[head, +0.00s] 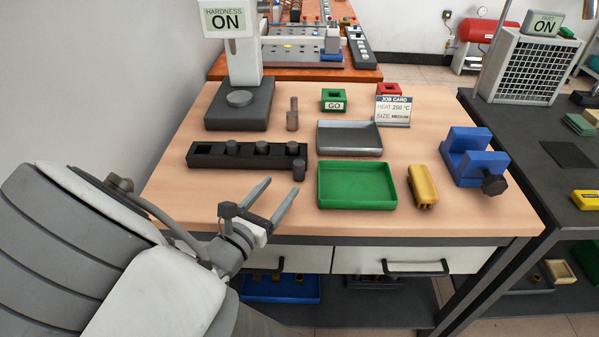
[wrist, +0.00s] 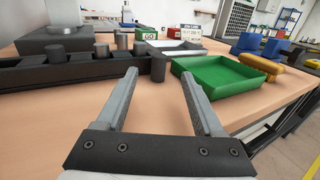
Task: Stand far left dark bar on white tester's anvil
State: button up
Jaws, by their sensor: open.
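The white hardness tester (head: 243,65) stands at the back left on a dark base, its sign reading ON. Its round grey anvil (head: 239,98) is bare. A long dark rack (head: 218,162) lies in front of it. The rack's far left hole looks empty; the leftmost dark bar (head: 232,147) stands in the hole beside it. Another dark bar (head: 299,170) stands on the table by the rack's right end. My gripper (head: 282,187) is open and empty, in front of the rack. In the wrist view, the rack (wrist: 75,75) lies beyond my fingers.
A blue vise (head: 473,158) is at the right. Bare wood lies left of the rack.

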aim_at(296, 166)
jog(key=b+x, duration=0.2)
jog(key=x, duration=0.8)
jog(key=shift+w+r, duration=0.1)
grip_shut()
